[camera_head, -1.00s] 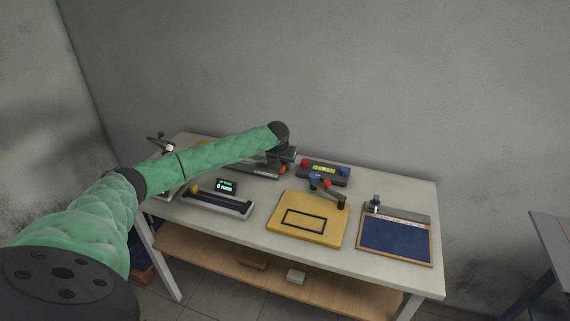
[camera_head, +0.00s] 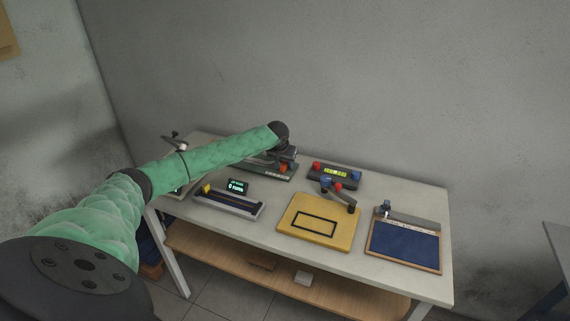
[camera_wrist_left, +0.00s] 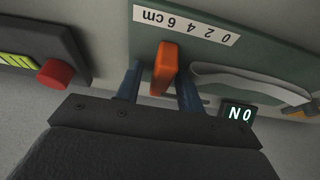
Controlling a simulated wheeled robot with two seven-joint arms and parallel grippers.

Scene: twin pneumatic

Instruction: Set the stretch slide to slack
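The stretch slide shows as an orange knob (camera_wrist_left: 165,68) on a dark green base (camera_wrist_left: 235,68) with a white scale (camera_wrist_left: 186,25) marked 0 2 4 6 cm, upside down in the left wrist view. My left gripper (camera_wrist_left: 158,88) has its two blue fingers on either side of the knob. A gap shows at the left finger; the right finger is close to the knob, and I cannot tell if it touches. In the head view the knob (camera_head: 284,168) sits at the back of the table, below my left wrist, which hides part of the device. My right gripper is not in view.
A panel with red and blue buttons (camera_head: 335,174) stands just right of the slide. On the white table (camera_head: 270,230) are also a yellow board (camera_head: 318,240), a blue framed pad (camera_head: 405,245) and a long dark tray (camera_head: 228,203). A lit display (camera_wrist_left: 238,112) is near the right finger.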

